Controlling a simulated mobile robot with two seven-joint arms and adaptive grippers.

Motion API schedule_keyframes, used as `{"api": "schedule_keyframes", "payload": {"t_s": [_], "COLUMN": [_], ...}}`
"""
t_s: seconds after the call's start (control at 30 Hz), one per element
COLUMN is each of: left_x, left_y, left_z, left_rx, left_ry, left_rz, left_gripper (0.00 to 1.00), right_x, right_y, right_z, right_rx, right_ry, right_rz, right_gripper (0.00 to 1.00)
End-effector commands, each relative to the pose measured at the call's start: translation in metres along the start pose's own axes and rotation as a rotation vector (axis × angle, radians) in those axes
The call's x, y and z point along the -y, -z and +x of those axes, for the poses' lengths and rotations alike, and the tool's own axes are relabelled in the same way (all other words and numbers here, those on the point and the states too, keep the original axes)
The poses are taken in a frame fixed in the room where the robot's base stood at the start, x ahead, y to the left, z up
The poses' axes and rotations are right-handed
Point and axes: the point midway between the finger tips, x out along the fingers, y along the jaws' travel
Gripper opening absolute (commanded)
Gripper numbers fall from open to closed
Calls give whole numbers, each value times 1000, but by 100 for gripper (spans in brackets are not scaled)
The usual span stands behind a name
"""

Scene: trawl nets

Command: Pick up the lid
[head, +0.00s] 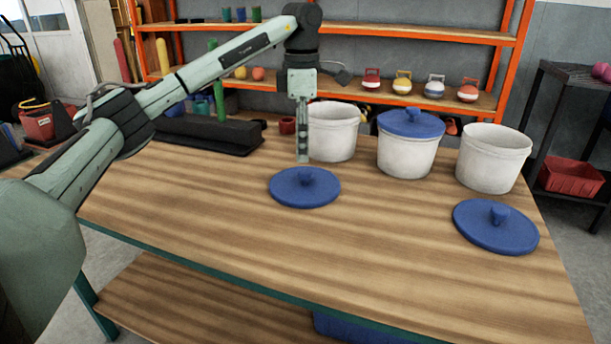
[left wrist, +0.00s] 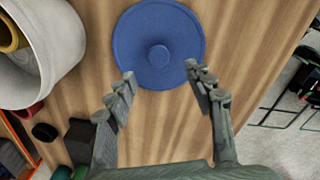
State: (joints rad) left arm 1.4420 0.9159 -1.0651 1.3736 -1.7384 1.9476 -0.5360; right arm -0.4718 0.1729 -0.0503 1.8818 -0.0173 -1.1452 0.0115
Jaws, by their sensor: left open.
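A round blue lid (head: 305,187) with a small knob lies flat on the wooden table, in front of the left white pot. It also shows in the left wrist view (left wrist: 140,40), at the top. A second blue lid (head: 496,226) lies on the table at the right. A third blue lid (head: 411,124) sits on the middle pot. My left gripper (head: 303,158) points down just above and behind the nearest part of the left lid. In the left wrist view it (left wrist: 160,82) is open, with its fingertips apart and nothing between them. My right gripper is not in view.
Three white pots stand in a row at the back of the table: left (head: 334,137), middle (head: 406,158) and right (head: 492,160). A dark long case (head: 208,133) lies at the back left. The table's front (head: 330,255) is clear. Orange shelves stand behind.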

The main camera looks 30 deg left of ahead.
Motion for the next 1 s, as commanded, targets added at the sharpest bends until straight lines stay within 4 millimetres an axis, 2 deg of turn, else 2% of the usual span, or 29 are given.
{"api": "schedule_keyframes", "payload": {"t_s": [0.33,0.5,0.63,0.8,0.87,1.0], "left_x": [-2,-3,-3,-3,-3,-3], "left_y": [-3,-5,-5,-5,-5,-5], "left_z": [44,67,73,74,73,73], "left_rx": [-5,-2,0,0,0,0], "left_ry": [4,3,2,2,2,2], "left_rz": [1,1,1,1,1,1], "left_gripper": [53,53,53,53,48,30], "right_x": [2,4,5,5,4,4], "right_y": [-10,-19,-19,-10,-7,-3], "right_z": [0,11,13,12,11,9], "right_rx": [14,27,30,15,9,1], "right_ry": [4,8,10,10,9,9], "right_rz": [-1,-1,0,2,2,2], "right_gripper": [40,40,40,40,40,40]}}
